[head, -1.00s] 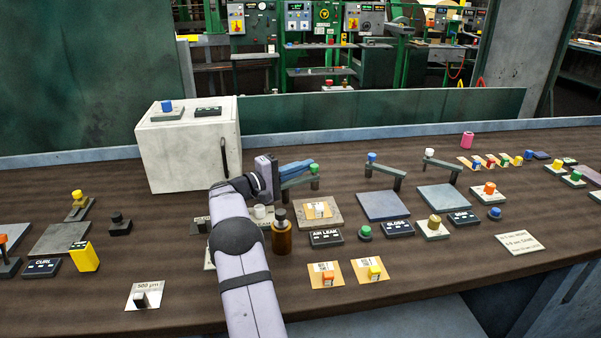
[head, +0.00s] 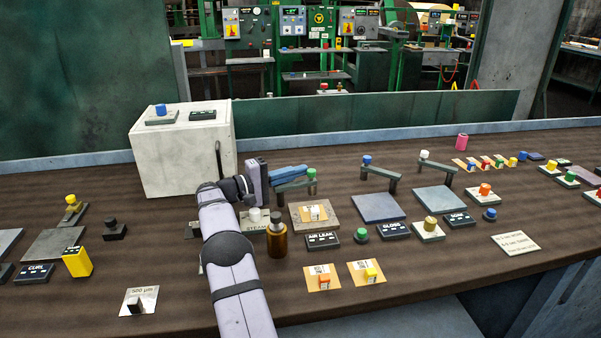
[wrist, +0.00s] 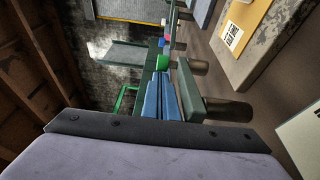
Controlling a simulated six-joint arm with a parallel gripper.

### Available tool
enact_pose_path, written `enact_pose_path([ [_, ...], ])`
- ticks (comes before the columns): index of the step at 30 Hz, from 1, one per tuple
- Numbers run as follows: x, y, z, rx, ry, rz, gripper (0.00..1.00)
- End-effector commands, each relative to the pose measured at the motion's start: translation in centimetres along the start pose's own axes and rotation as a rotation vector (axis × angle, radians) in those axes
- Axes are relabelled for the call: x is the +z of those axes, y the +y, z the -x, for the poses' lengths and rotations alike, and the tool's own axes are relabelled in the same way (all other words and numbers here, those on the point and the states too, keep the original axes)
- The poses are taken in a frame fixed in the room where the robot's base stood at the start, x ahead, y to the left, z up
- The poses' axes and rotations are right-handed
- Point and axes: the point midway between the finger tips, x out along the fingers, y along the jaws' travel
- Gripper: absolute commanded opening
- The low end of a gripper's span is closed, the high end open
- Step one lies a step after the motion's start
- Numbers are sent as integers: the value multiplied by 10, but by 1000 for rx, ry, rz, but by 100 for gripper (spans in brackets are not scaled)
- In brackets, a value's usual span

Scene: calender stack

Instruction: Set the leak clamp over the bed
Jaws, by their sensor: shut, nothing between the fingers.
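The leak clamp is a dark grey-green swing arm (head: 296,185) with a green knob (head: 311,174) on its right end. It stands along the back edge of the bed (head: 331,224), a stone-coloured plate behind the AIR LEAK label, not across its middle. A tan card with a white block lies on the bed. My gripper (head: 302,170) has its blue fingers together and empty, just behind the clamp arm, tips near the knob. The wrist view shows the fingers (wrist: 160,98) beside the clamp arm (wrist: 187,95); I cannot tell if they touch. The bed's edge (wrist: 228,75) shows beyond.
A brown bottle (head: 277,240) stands close to my forearm, left of the AIR LEAK label (head: 322,240). A white box (head: 180,160) is behind left. Two similar swing arms, with blue (head: 367,160) and white (head: 424,155) knobs, stand to the right.

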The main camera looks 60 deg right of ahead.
Motion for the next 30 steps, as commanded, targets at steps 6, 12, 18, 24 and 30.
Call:
enact_pose_path([
  [6,-1,-2,32,-1,4,0,0],
  [12,0,-1,53,-1,2,1,0],
  [18,0,-1,60,-1,0,1,0],
  [24,-3,1,62,1,-4,0,0],
  [30,-11,4,68,5,-22,0,0],
])
